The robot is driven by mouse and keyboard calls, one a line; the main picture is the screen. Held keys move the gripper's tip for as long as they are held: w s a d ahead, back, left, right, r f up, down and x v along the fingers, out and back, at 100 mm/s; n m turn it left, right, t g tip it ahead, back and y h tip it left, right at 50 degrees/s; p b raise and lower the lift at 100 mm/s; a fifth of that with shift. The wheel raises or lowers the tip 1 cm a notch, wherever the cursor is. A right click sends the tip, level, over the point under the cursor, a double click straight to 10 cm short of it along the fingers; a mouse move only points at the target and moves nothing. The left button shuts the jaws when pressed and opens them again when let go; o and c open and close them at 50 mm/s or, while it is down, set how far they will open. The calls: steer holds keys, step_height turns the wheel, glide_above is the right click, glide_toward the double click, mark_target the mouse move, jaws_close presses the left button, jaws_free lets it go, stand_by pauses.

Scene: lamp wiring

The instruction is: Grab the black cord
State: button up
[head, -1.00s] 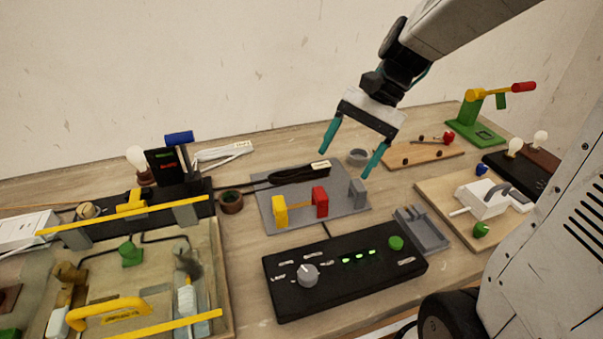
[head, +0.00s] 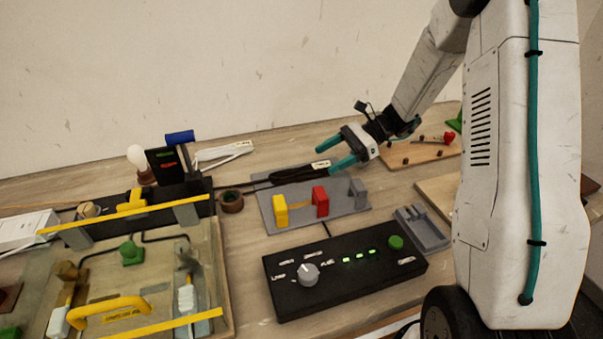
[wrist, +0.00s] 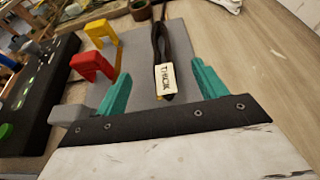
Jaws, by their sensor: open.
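The black cord (head: 290,173) lies as a folded bundle along the back of the grey plate, with a pale label (head: 320,165) at its right end. In the wrist view the black cord (wrist: 158,45) runs away from me, and its lettered label (wrist: 165,79) sits between my fingers. My gripper (head: 329,157) has teal fingers, spread apart and pointing left at the label end of the cord. In the wrist view my gripper (wrist: 162,83) is open with nothing clamped. I cannot tell how high the fingers are above the cord.
A yellow block (head: 280,211) and a red block (head: 320,201) stand on the grey plate (head: 300,222), in front of the cord. A black control box (head: 340,275) is nearer. A white cord bundle (head: 223,153) lies behind left, and a brown ring (head: 231,203) sits left.

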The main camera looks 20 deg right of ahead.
mark_target(314, 166)
steer(key=x, duration=0.6)
steer(key=shift+w+d+f, duration=0.2)
steer(key=shift+d+f, duration=0.05)
steer(key=shift+f, duration=0.15)
steer(key=c, duration=1.2)
